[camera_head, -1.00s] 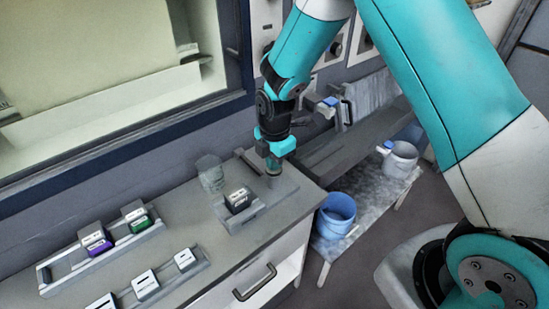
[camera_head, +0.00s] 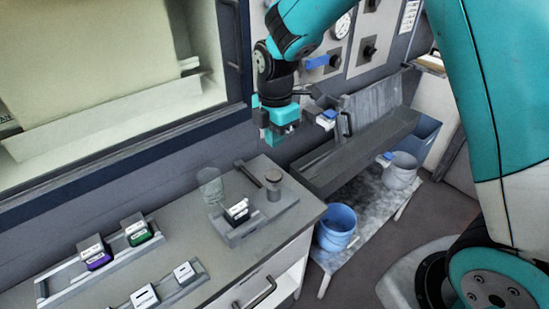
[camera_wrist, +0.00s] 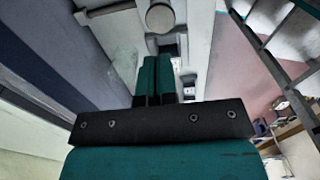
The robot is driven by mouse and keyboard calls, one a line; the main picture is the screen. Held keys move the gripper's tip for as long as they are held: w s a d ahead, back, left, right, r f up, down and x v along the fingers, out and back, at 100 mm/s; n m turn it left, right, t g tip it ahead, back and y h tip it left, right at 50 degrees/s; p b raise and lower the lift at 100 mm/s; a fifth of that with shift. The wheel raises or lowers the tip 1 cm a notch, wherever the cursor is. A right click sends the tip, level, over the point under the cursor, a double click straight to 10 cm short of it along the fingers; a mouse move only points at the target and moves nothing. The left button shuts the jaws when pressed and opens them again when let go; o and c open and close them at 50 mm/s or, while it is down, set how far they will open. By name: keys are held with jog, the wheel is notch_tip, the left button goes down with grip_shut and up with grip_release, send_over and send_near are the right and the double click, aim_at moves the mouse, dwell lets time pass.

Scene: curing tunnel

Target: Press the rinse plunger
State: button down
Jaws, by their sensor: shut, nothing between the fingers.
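The rinse plunger, as far as I can tell, is the short grey cylinder with a round top (camera_head: 273,184) at the back right of a grey fixture (camera_head: 262,222) on the counter. In the wrist view a round knob (camera_wrist: 160,17) shows beyond the fingertips, likely the same plunger. My gripper (camera_head: 271,140) is shut and empty, above the plunger and clear of it. Its teal fingers (camera_wrist: 157,66) lie side by side in the wrist view. A dark and white cartridge (camera_head: 237,211) sits in the fixture, beside the plunger.
A clear glass (camera_head: 210,184) stands behind the fixture. Racks with purple (camera_head: 98,259) and green (camera_head: 138,234) cartridges lie to the left. A grey trough (camera_head: 355,150), a blue bucket (camera_head: 336,228) and a grey pot (camera_head: 400,170) are at the right. A wall panel stands behind.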

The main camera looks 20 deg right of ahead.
jog(key=shift+r, duration=1.05)
dwell(1.8)
jog(key=s+a+r+m+y+b, duration=0.1)
jog(key=s+a+r+m+y, duration=0.1)
jog(key=s+m, duration=0.5)
jog(key=s+a+r+m+y+b, duration=0.2)
jog(key=s+r+m, duration=0.3)
jog(key=s, duration=1.3)
jog(key=m, duration=0.2)
jog(key=shift+a+m, duration=0.3)
jog(key=shift+a, duration=0.05)
jog(key=shift+w, duration=0.1)
